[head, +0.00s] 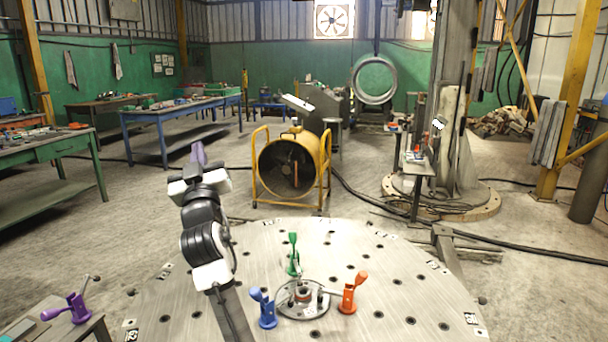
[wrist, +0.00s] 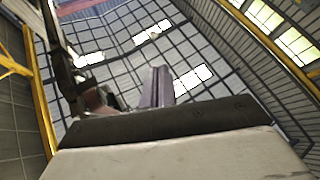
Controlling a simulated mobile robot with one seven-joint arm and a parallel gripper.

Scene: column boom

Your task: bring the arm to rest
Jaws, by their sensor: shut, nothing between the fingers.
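My gripper (head: 198,153) is raised at the left of centre in the head view, above the far left edge of the round table. Its purple fingers point up and are together, with nothing between them. In the wrist view the fingers (wrist: 158,87) show against the roof and windows, clear of everything. My arm stands upright, with its lower link crossing the left part of the round table in the picture.
The round holed table (head: 400,290) carries a metal hub (head: 301,297) with green (head: 293,254), blue (head: 264,308) and orange (head: 350,293) clamps around it. A purple clamp (head: 74,308) sits on a side table at lower left. A yellow-framed fan (head: 290,167) stands behind.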

